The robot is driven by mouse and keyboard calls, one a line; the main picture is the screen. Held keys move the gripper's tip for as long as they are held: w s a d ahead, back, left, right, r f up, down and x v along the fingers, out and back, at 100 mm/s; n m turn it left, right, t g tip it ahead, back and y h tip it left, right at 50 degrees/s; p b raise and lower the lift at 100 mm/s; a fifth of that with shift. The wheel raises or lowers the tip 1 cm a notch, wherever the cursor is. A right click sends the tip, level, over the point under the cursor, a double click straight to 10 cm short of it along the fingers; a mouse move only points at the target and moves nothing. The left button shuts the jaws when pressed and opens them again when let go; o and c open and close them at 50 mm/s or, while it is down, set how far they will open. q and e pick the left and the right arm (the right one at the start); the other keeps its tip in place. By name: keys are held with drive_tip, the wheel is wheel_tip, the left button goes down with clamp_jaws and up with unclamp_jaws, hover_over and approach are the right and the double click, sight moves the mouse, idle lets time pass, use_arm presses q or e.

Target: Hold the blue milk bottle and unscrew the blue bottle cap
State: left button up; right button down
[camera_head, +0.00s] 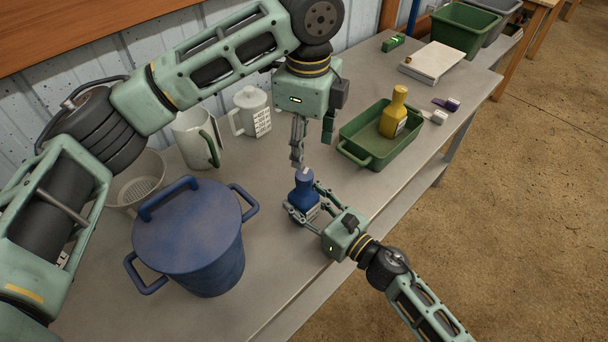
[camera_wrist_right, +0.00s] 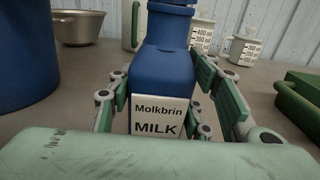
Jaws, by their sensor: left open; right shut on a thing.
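The blue milk bottle (camera_head: 303,196) stands upright on the table near its front edge. In the right wrist view the bottle (camera_wrist_right: 165,65) shows a white label reading "Molkbrin MILK". My right gripper (camera_head: 316,207) is shut around the lower body of the bottle, one finger on each side. My left gripper (camera_head: 312,150) points down above the bottle, its fingers apart and empty. Its fingertips are close above the bottle's top, and I cannot tell whether they touch it. The top of the bottle carries a small pale mark; the blue cap is hard to tell apart from the neck.
A large blue pot (camera_head: 190,240) with handles stands left of the bottle. Behind are a white jug (camera_head: 197,138), a lidded measuring cup (camera_head: 251,112) and a metal bowl (camera_head: 136,178). A green tray (camera_head: 362,158) holding a yellow bottle (camera_head: 394,112) is to the right. The table's front strip is clear.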

sight(304, 173)
use_arm(q)
wheel_tip(304, 173, down, 2)
drive_tip(key=m, duration=0.3)
drive_tip(key=shift+w+a+m, duration=0.1)
drive_tip(key=shift+w+m, duration=0.05)
drive_tip(key=shift+m, duration=0.15)
drive_tip(key=shift+f+m, duration=0.35)
drive_tip(key=shift+m, duration=0.05)
drive_tip(key=shift+w+a+f, duration=0.1)
drive_tip(key=shift+f, duration=3.75)
drive_tip(key=m, duration=0.5)
drive_tip(key=shift+m, duration=0.3)
drive_tip(key=m, duration=0.5)
drive_tip(key=shift+m, duration=0.7)
